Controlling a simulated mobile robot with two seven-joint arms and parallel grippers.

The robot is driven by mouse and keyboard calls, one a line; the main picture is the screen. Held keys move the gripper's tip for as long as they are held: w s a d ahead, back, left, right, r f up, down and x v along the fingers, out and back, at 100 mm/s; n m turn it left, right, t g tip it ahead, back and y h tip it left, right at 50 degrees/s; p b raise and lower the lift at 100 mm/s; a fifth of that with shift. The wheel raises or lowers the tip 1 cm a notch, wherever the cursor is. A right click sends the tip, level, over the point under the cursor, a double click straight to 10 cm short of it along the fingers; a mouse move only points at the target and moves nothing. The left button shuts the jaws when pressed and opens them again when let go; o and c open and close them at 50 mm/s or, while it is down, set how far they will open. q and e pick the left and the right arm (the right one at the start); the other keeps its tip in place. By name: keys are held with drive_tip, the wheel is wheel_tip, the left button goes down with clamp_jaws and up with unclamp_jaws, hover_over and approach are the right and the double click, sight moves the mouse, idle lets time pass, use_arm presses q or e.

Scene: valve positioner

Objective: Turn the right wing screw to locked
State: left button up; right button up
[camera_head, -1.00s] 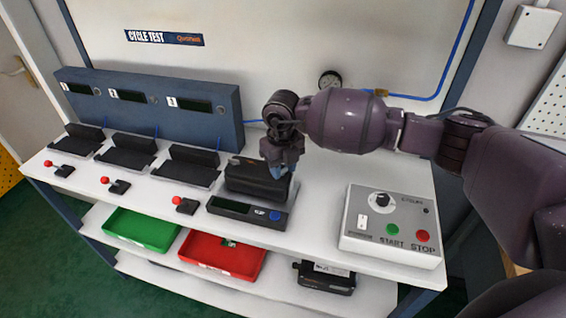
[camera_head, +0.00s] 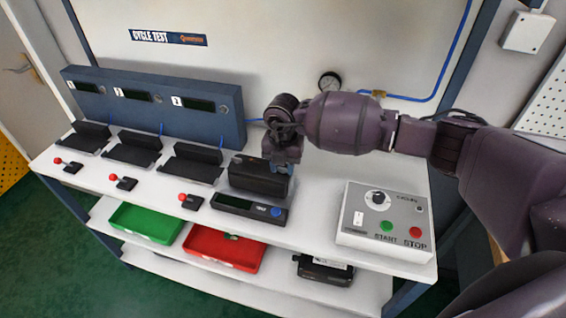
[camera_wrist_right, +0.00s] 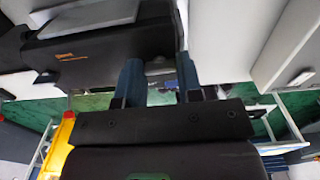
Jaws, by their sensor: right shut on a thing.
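The black valve positioner (camera_head: 258,178) sits on the white bench behind a flat black unit with a display and a blue button (camera_head: 246,208). My right gripper (camera_head: 283,166) is at the positioner's right end, pointing down. In the right wrist view, the two blue fingers (camera_wrist_right: 160,80) reach up to the edge of the black positioner body (camera_wrist_right: 100,45), which carries a small orange label. The gripper is shut on a small part there, which I take to be the right wing screw. The fingers hide it, so its angle cannot be read. My left gripper is out of view.
A grey control box (camera_head: 385,222) with a knob and START and STOP buttons stands to the right. Several black cradles and red-knobbed levers stand to the left, before a blue display panel (camera_head: 150,105). Green (camera_head: 146,222) and red (camera_head: 222,247) trays lie on the lower shelf.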

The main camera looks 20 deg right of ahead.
drive_tip(key=shift+r+m, duration=0.1)
drive_tip(key=shift+m, duration=0.3)
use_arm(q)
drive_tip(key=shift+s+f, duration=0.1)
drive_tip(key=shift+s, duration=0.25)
use_arm(e)
drive_tip(key=o, duration=0.9)
drive_tip(key=shift+o, duration=0.2)
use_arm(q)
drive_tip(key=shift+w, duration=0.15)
use_arm(e)
drive_tip(key=shift+r, duration=0.25)
use_arm(q)
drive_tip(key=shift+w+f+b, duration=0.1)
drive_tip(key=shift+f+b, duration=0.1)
drive_tip(key=shift+b, duration=0.1)
use_arm(e)
wheel_tip(320, 180, up, 10)
